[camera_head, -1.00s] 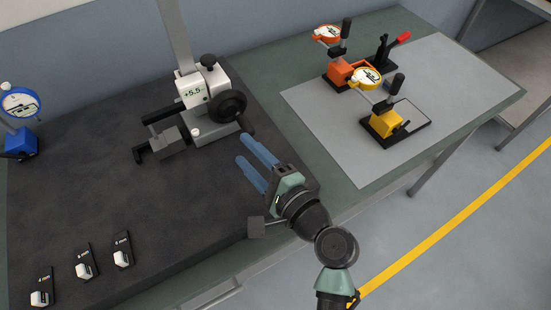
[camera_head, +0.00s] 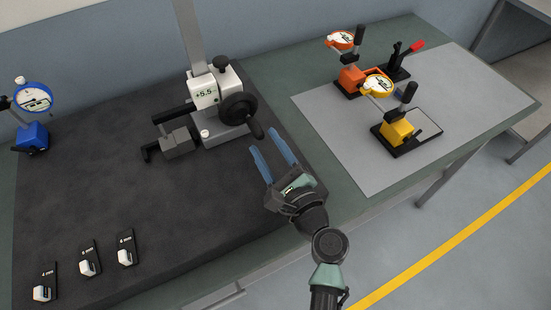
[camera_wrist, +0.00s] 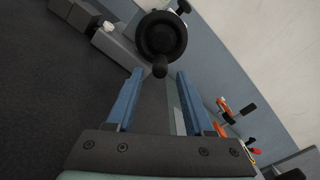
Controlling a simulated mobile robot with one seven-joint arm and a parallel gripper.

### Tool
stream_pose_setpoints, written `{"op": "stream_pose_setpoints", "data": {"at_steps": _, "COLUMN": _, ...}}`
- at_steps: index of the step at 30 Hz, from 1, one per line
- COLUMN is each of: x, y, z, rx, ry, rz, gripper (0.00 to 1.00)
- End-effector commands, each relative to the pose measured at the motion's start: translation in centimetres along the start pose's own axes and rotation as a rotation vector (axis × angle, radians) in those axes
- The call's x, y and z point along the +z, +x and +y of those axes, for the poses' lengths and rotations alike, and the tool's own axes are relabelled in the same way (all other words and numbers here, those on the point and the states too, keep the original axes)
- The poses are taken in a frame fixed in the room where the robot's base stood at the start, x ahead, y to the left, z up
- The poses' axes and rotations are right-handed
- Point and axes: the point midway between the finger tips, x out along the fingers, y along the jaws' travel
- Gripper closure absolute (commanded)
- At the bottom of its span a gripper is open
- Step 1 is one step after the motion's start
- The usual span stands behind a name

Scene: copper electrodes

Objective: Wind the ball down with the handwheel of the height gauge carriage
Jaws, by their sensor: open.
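The height gauge carriage (camera_head: 209,88) is a white block reading +5.5 on a grey column (camera_head: 188,35). Its black handwheel (camera_head: 238,107) is on the right side, with a crank knob (camera_head: 257,130) at the lower right. An arm reaches left from the carriage over a grey block (camera_head: 176,142); I cannot make out the ball. My gripper (camera_head: 272,154) has blue fingers, is open and empty, and lies just below the knob, apart from it. In the wrist view the handwheel (camera_wrist: 161,37) and knob (camera_wrist: 160,68) show ahead, the knob between the finger lines, beyond the tips.
A dark granite plate (camera_head: 95,180) carries the gauge, with several small labelled blocks (camera_head: 88,262) at front left. A blue dial stand (camera_head: 32,135) is at left. Orange (camera_head: 351,78) and yellow (camera_head: 397,130) dial stands sit on a grey mat (camera_head: 325,110) at right.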

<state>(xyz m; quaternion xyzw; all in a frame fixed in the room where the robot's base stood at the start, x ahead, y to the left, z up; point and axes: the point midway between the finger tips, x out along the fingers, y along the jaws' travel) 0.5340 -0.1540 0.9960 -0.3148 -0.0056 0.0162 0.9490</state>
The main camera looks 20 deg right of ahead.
Motion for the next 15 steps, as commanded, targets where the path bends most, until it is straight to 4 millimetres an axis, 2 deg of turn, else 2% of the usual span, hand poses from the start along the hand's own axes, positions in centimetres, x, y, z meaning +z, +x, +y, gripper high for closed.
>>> {"op": "stream_pose_setpoints", "data": {"at_steps": 5, "x": 0.0, "y": 2.2, "z": 0.0, "rx": 0.001, "ry": -0.003, "rz": -0.002, "gripper": 0.47}}
{"op": "stream_pose_setpoints", "data": {"at_steps": 15, "x": 0.0, "y": 2.6, "z": 0.1, "rx": 0.001, "ry": -0.001, "rz": 0.0, "gripper": 0.47}}
